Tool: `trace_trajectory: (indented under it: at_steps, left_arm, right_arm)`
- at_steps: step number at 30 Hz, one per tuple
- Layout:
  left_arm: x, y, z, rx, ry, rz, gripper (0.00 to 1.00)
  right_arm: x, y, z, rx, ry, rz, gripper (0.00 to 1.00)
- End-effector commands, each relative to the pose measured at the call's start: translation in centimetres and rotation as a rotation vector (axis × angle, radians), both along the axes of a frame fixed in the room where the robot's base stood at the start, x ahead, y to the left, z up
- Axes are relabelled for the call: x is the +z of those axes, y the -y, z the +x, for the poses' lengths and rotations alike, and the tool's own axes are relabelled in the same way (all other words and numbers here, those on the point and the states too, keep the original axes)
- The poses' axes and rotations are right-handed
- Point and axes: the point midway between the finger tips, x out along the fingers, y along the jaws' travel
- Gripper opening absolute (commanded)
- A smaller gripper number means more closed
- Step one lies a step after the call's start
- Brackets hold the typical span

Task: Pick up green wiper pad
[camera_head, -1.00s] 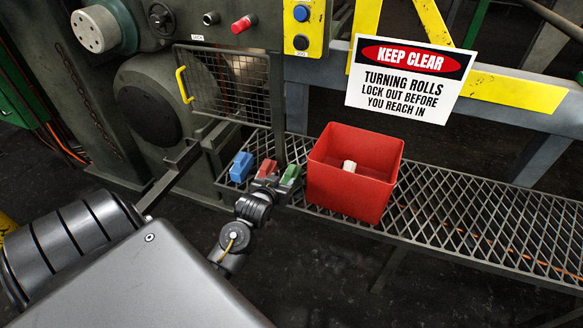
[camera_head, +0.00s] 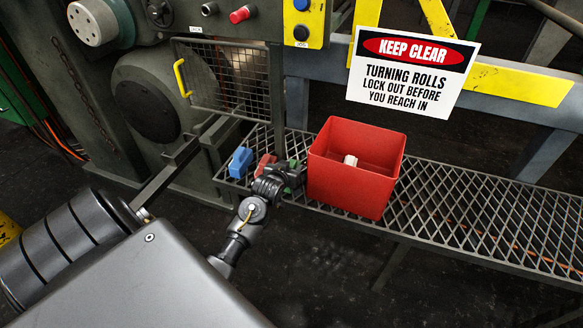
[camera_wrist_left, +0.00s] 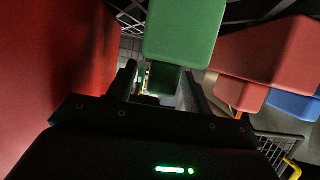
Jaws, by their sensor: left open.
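The green wiper pad (camera_head: 294,177) stands on the mesh shelf, right of the red pad and beside the red bin. My left gripper (camera_head: 284,182) is at it and hides much of it. In the left wrist view the green pad (camera_wrist_left: 184,32) is straight ahead, with a wide block and a narrower part. My left gripper (camera_wrist_left: 162,88) is open there, its fingers on either side of the narrower part. I cannot tell whether they touch it. My right gripper is not in view.
A red pad (camera_head: 265,162) and a blue pad (camera_head: 240,162) stand to the left on the mesh shelf (camera_head: 470,220). The red bin (camera_head: 345,185) is close on the right, with a small white item (camera_head: 350,160) inside. A wire guard (camera_head: 225,80) stands behind. The shelf's right side is clear.

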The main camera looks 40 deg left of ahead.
Motion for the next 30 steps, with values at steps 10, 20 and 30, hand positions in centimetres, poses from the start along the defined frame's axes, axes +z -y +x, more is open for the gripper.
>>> trace_trajectory:
  at_steps: [10, 20, 30]
  left_arm:
    - [-0.33, -0.33, 0.87, 0.000, 0.000, 0.001, 0.51]
    - [-0.35, -0.30, 0.85, 0.000, 0.000, 0.001, 0.09]
    - [-0.21, -0.30, 0.87, 0.000, 0.002, 0.002, 0.00]
  right_arm:
    - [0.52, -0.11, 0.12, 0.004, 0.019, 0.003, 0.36]
    - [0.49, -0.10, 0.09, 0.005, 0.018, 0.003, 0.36]
    - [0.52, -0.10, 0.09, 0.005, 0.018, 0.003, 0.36]
